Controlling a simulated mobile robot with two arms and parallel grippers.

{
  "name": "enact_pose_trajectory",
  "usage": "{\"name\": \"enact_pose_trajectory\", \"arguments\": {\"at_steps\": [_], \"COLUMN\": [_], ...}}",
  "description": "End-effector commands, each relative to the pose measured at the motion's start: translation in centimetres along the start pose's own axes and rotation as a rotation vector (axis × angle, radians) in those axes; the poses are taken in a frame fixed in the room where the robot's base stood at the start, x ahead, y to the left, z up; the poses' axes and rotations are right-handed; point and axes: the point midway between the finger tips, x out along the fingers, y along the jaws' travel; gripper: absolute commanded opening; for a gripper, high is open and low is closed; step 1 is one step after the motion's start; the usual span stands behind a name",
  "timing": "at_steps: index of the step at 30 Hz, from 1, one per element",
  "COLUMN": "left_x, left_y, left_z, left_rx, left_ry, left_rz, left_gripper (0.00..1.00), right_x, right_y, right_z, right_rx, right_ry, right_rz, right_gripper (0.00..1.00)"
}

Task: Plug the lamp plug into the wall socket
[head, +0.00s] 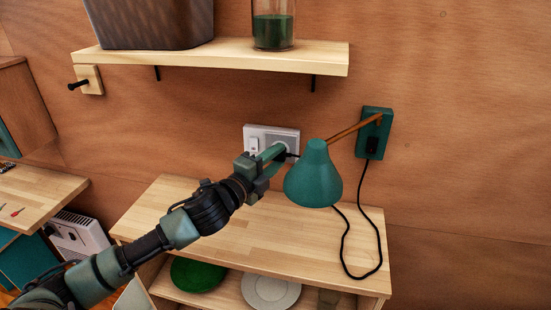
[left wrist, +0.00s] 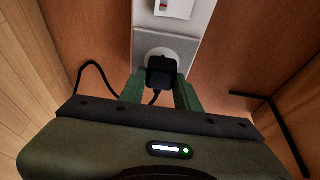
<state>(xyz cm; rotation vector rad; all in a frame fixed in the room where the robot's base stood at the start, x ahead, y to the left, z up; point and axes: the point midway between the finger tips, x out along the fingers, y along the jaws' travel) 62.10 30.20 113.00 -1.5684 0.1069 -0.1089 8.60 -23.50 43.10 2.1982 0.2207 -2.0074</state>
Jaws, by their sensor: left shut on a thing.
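My left gripper (head: 279,151) is shut on the black lamp plug (left wrist: 162,71), which sits between its two green fingers in the left wrist view. The plug is right in front of the round outlet of the white wall socket (head: 258,131), and the socket (left wrist: 172,30) shows beyond it in the wrist view. I cannot tell whether the plug is inserted or only close to the outlet. The green lamp (head: 314,178) hangs from its wall bracket (head: 374,133), just right of the gripper. The black cord (head: 345,245) loops down over the wooden cabinet. My right gripper is not in view.
A wooden shelf (head: 215,57) with a dark basket (head: 150,22) and a glass jar (head: 273,25) is above the socket. The cabinet top (head: 225,225) below is clear apart from the cord. Plates (head: 270,290) lie on its lower shelf.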

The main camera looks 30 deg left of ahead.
Motion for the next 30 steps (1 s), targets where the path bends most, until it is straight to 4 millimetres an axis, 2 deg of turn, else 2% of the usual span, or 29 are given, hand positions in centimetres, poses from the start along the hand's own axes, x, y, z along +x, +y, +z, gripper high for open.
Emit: {"name": "enact_pose_trajectory", "arguments": {"at_steps": [30], "left_x": [0.00], "left_y": [-0.06], "left_z": [-0.01], "left_rx": [-0.001], "left_ry": [0.000], "left_rz": [0.000], "left_gripper": [0.00], "right_x": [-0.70], "right_y": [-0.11], "right_z": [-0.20], "right_rx": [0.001], "right_ry": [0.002], "right_rz": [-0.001], "right_gripper": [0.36]}}
